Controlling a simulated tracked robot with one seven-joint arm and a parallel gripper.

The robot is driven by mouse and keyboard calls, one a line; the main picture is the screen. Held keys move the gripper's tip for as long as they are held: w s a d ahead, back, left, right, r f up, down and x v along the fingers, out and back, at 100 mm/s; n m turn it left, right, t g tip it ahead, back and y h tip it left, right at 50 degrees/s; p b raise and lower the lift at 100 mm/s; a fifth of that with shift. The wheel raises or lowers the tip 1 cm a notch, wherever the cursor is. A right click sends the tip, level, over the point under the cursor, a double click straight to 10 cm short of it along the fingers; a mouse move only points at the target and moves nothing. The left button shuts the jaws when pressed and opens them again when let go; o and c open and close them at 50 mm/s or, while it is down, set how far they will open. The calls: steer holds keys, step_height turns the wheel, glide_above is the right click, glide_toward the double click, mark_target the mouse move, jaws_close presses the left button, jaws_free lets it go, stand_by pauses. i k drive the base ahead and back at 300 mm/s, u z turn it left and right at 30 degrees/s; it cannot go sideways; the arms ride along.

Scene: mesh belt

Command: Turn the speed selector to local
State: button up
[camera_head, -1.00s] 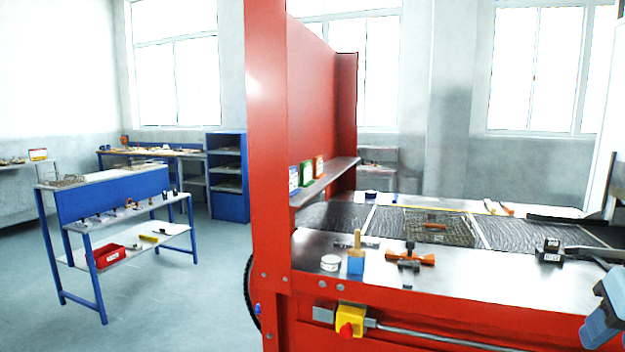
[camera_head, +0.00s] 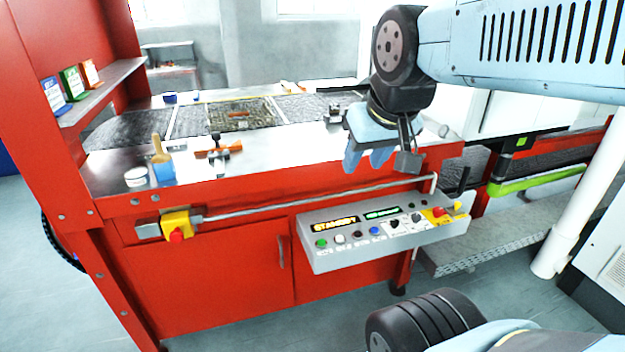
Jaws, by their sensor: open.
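A grey control box (camera_head: 345,258) hangs on the front of the red machine. Its sloped face carries two lit displays, a row of coloured buttons and black selector knobs (camera_head: 394,224) right of the middle. Which knob is the speed selector, and where it points, is too small to read.
A metal rail (camera_head: 320,195) runs along the machine front above the box. A yellow block with a red emergency button (camera_head: 177,228) sits at left. A brush (camera_head: 161,163), white tin (camera_head: 136,177) and orange-handled tool (camera_head: 219,148) lie on the worktop.

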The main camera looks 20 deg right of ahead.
mark_target(395, 223)
steer(key=u, duration=0.3)
steer(key=k, duration=1.25)
steer(key=z, duration=0.4)
steer(key=i, duration=1)
